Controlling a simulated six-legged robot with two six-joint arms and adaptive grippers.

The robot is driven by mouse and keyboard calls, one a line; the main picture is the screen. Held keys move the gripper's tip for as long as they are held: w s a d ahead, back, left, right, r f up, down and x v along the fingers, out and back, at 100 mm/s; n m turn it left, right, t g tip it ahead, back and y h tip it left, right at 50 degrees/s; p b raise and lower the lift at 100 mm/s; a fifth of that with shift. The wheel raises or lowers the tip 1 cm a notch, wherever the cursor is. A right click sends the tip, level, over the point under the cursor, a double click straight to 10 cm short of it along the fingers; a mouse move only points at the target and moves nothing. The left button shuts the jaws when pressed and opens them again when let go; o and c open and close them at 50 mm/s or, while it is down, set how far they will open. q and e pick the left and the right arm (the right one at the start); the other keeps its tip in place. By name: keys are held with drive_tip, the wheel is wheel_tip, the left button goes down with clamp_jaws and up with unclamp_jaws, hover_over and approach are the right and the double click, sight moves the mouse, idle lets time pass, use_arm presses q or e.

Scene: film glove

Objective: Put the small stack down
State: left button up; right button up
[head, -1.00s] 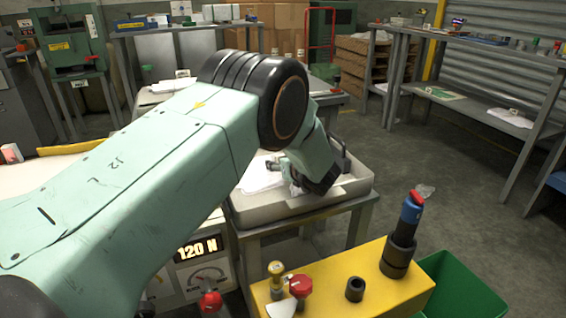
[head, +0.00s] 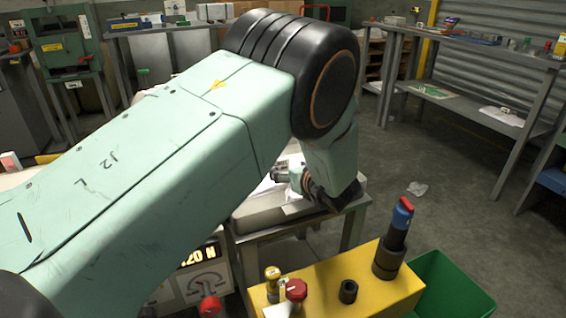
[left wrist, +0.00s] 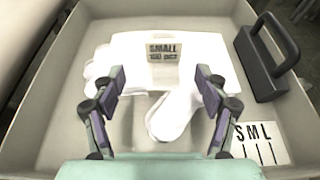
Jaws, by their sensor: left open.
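The small stack (left wrist: 125,60), white film gloves with a label (left wrist: 165,50) reading "SMALL 100 pcs", lies in a pale tray (left wrist: 50,110) in the left wrist view. My left gripper (left wrist: 159,82) is open over the stack, its two fingers apart on either side of the label. Nothing shows clamped between them. In the head view my left gripper (head: 300,182) is low over the tray (head: 265,218), and my forearm hides much of the tray and stack. My right gripper is not in view.
A dark block with a handle (left wrist: 268,62) stands at the tray's right side, near a card (left wrist: 262,143) marked "SML". In front is a yellow box (head: 335,292) with knobs and a blue-and-red-topped post (head: 400,222), beside a green bin (head: 450,285).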

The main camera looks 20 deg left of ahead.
use_arm(q)
drive_tip(key=shift+p+v, duration=0.3)
drive_tip(key=shift+v, duration=1.3)
drive_tip(key=shift+f, duration=0.1)
